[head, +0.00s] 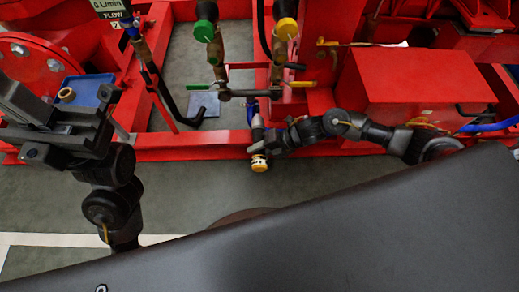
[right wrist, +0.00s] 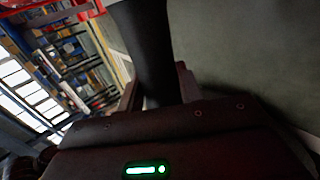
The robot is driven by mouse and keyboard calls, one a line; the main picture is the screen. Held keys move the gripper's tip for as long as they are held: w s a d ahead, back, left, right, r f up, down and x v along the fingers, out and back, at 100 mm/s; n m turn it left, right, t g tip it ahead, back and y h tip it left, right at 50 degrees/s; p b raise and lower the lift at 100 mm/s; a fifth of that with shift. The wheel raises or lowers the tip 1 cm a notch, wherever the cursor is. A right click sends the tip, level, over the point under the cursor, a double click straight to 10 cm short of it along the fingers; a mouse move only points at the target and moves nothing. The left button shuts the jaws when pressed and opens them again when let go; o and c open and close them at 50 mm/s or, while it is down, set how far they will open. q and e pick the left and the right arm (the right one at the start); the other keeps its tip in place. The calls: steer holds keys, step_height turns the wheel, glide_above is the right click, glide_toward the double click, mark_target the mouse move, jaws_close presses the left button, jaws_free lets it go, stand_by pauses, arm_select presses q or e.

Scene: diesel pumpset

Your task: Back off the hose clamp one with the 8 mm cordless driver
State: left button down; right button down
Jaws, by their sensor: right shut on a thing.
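My right gripper (head: 262,143) reaches in from the right, at the front red frame rail. It is shut on a dark, slim tool with a cream and yellow end (head: 259,163), which looks like the cordless driver. In the right wrist view the dark round body of the driver (right wrist: 146,50) stands between the fingers. A small blue part (head: 251,110) shows just above it; I cannot tell whether they touch. The hose clamp is too small or hidden to make out. My left gripper (head: 45,110) is at the left, in front of a blue tray; its jaw opening is unclear.
The blue tray (head: 105,80) holds a small brass-coloured ring (head: 66,94). Valves with a green knob (head: 205,31) and a yellow knob (head: 286,28) stand above a pipe. A black hose (head: 160,85) runs down at left. A red box (head: 415,85) stands at right. The floor in front is clear.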

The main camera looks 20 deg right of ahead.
mark_target(265, 162)
steer(key=shift+w+d+r, duration=0.15)
steer(key=shift+w, duration=0.35)
stand_by(0.8)
steer(key=shift+s, duration=0.1)
stand_by(1.8)
steer(key=shift+s, duration=0.25)
steer(key=shift+s+a+p, duration=0.25)
steer(key=shift+s+p, duration=0.05)
steer(key=shift+s, duration=0.4)
steer(key=shift+s+a+p, duration=0.2)
steer(key=shift+s+p, duration=0.15)
steer(key=shift+s, duration=0.35)
steer(key=shift+s+a+p, duration=0.25)
steer(key=shift+s+p, duration=0.05)
steer(key=shift+s, duration=0.7)
steer(key=shift+s+a, duration=0.1)
